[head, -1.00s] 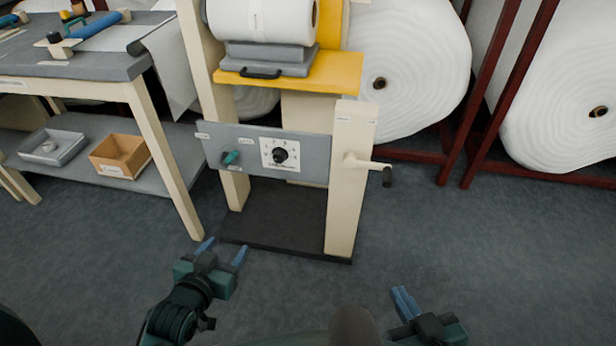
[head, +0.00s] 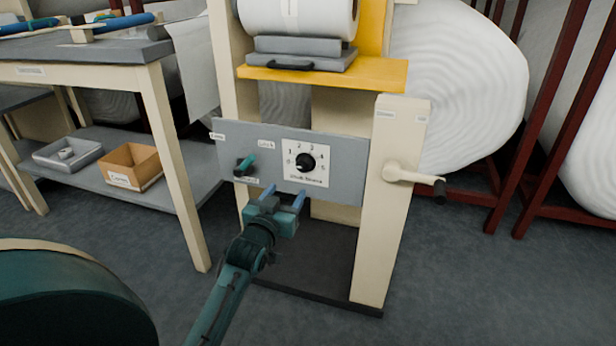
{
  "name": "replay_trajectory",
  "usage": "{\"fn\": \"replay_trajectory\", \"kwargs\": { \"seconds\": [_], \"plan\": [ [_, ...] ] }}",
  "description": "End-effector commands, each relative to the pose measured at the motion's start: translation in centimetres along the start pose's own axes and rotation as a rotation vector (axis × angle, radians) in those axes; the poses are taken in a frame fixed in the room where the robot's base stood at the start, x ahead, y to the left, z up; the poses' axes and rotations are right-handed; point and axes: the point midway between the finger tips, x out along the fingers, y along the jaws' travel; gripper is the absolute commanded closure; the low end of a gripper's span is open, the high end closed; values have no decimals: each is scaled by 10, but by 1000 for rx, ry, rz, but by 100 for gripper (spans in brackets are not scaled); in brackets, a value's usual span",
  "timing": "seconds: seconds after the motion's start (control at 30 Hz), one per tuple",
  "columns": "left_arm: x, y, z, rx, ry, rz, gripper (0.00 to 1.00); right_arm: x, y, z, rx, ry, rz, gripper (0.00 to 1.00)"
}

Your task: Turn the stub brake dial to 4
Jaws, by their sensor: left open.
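The stub brake dial (head: 306,163) is a black knob on a white numbered plate (head: 322,176), set in a grey panel (head: 345,184). The numbers 0 to 3 can be read on the plate; the knob's pointer is too small to read. My left gripper (head: 283,195) is open and empty, its two blue fingers pointing up at the panel just below and left of the dial, apart from the knob. My right gripper is not in view.
A teal-handled lever (head: 245,165) sits on the panel left of the dial. A crank (head: 413,177) sticks out from the right post. A yellow shelf (head: 380,74) is above.

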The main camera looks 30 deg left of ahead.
Motion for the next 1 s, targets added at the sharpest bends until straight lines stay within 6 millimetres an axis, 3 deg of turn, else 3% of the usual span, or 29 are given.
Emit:
{"fn": "replay_trajectory", "kwargs": {
  "seconds": [0.27, 0.5, 0.7, 1.0],
  "plan": [
    [59, 0, 3, 1, 3, 0, 42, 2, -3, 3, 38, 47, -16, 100],
    [99, 0, 2, 0, 0, 1, 42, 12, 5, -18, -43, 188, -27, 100],
    [113, 0, 1, 1, -1, 1, 42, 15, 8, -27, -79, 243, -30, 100],
    [114, 0, 0, 1, -2, 1, 42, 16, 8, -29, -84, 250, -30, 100]
  ]
}}
